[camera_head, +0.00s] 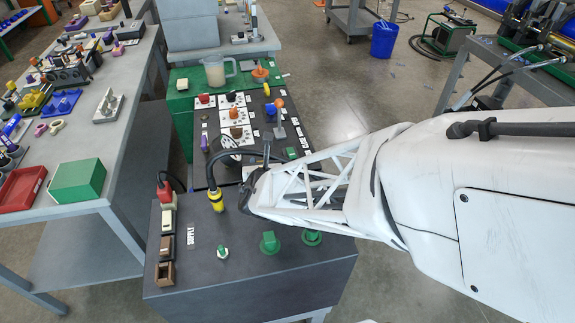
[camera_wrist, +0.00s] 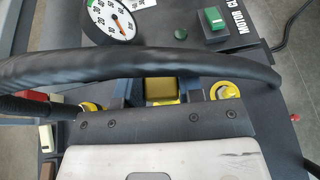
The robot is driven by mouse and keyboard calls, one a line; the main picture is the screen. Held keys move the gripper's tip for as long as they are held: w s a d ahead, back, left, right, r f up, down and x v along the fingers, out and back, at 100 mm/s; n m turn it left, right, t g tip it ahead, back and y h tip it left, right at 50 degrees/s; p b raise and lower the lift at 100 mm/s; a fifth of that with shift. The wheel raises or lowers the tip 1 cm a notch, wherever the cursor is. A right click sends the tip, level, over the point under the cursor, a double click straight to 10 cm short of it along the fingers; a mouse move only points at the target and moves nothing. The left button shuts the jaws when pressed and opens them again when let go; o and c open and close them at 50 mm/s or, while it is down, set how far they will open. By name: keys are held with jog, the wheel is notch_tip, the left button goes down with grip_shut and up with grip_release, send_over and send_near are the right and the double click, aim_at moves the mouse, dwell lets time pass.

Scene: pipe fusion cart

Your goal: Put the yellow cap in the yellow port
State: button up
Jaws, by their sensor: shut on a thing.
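My gripper (camera_head: 252,194) is low over the dark cart top, near its middle. In the wrist view the gripper (camera_wrist: 160,96) is shut on a yellow block-shaped piece (camera_wrist: 162,90), which appears to be the yellow cap. Its lower part is hidden by my gripper body. A yellow ring-shaped fitting (camera_wrist: 223,90) shows just right of the fingers; I cannot tell whether it is the yellow port. Another yellow part (camera_wrist: 91,107) is partly hidden at left. In the head view my gripper hides the held piece.
A black hose (camera_wrist: 150,65) arches across the wrist view close to my gripper. A yellow hose connector (camera_head: 216,201) stands left of my gripper. Green fittings (camera_head: 269,242) stand nearer the front edge. A gauge (camera_wrist: 111,20) lies beyond. Open cart surface (camera_head: 235,275) is at the front.

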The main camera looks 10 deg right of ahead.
jog(key=d+r+m+g+h, duration=0.1)
jog(key=d+m+g+h, duration=0.2)
jog(key=d+m+h, duration=0.5)
jog(key=shift+s+d+g, duration=0.15)
jog(key=shift+d+g, duration=0.25)
jog(key=shift+d, duration=0.7)
dwell(0.3)
jog(key=shift+f, duration=3.15)
jog(key=shift+f, duration=0.1)
jog(key=shift+f, duration=1.8)
jog(key=shift+f, duration=0.1)
